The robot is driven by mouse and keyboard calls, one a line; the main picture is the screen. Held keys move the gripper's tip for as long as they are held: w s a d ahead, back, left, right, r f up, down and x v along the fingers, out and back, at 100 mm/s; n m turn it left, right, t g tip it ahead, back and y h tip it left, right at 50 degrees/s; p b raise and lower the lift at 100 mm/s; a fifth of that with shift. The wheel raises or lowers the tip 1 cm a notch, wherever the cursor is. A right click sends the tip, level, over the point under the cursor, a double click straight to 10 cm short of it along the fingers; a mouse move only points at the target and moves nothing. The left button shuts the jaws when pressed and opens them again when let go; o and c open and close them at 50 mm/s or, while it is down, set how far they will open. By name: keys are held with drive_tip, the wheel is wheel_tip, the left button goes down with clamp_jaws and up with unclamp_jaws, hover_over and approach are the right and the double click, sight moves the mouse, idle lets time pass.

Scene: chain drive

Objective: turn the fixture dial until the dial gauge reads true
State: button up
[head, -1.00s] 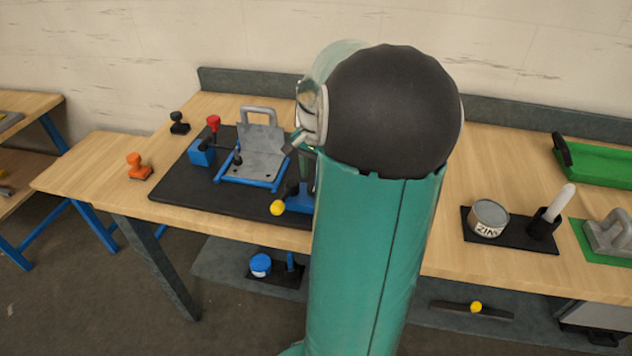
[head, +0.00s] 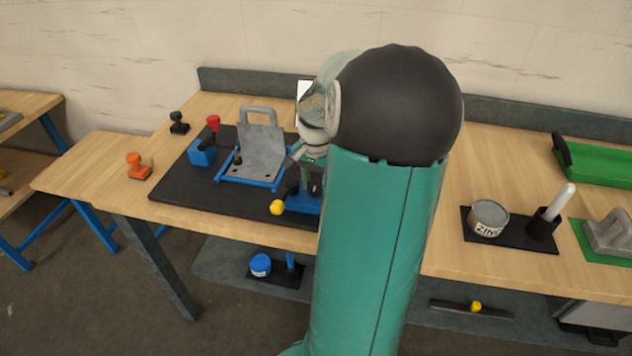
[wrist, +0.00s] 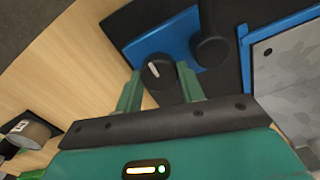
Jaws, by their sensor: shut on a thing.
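In the head view, my arm hides much of the blue fixture (head: 303,204), and the dial cannot be made out there. No dial gauge face is readable in either view. A white panel (head: 304,89) shows partly behind my arm.
A grey plate with a handle (head: 258,140) stands in a blue frame on the black mat (head: 180,187). A red-knobbed lever (head: 213,123) and a yellow ball (head: 278,208) stick up nearby. A zinc tin (head: 489,218) stands to the right on the bench.

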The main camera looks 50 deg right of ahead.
sight(315, 184)
drive_tip(key=shift+n, duration=0.4)
drive_tip(key=n, duration=0.2)
drive_tip(key=shift+w+n, duration=0.1)
drive_tip(key=shift+n, duration=2.5)
drive_tip(key=shift+r, duration=0.1)
drive_tip(key=o, duration=0.7)
wheel_tip(315, 184, up, 14)
